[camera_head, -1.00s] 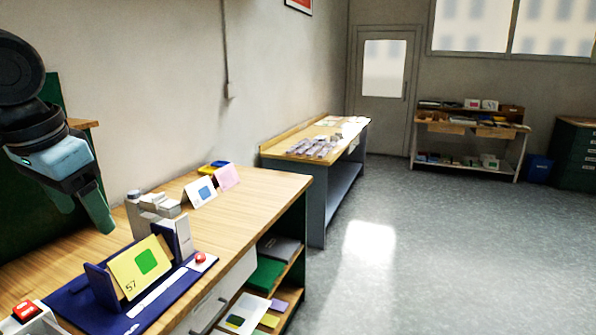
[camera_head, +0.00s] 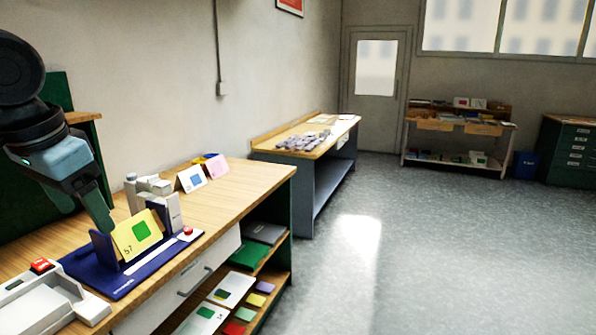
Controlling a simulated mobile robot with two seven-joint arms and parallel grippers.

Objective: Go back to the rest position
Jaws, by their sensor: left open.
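My left gripper (camera_head: 101,211) hangs at the left over the near wooden table (camera_head: 245,190), fingers pointing down. It shows side-on, open, with nothing seen between its fingers. Its tips overlap in the picture with the yellow card (camera_head: 124,247); I cannot tell the exact gap. The yellow card bears a green shape and a number, and leans tilted in a dark blue stand (camera_head: 103,277) near the table's front edge. My right gripper is not in view.
A white device with a red button (camera_head: 41,266) sits at the lower left. Folded cards (camera_head: 190,179) stand farther back. Open shelves (camera_head: 262,262) hold coloured cards below. Another table (camera_head: 318,152) stands beyond. The grey floor (camera_head: 430,250) at right is clear.

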